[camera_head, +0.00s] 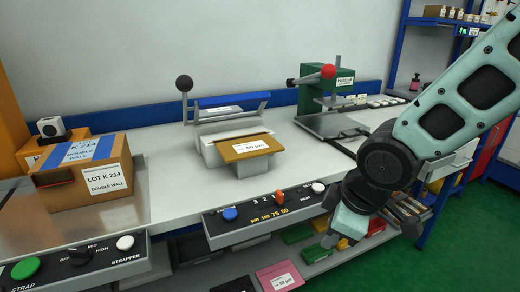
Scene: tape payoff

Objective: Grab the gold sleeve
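The gold sleeve (237,152) is a flat, gold-brown piece with a white label that seems to read 50 µm. It lies at the front of a grey bench sealer (212,128) with a blue bar, its front edge jutting toward me. My gripper (336,243) hangs at the lower right, pointing down in front of the bench edge. It is well to the right of the sleeve, apart from it and lower in the picture. Its fingers are small and partly hidden by the wrist, so I cannot tell whether they are open.
A taped carton (84,188) stands on the left. A green press (322,92) with a red knob stands at the back right. A control panel (262,208) with knobs runs along the bench front. Below lie a magenta sleeve (268,272) and other coloured pieces. Bare bench surrounds the sealer.

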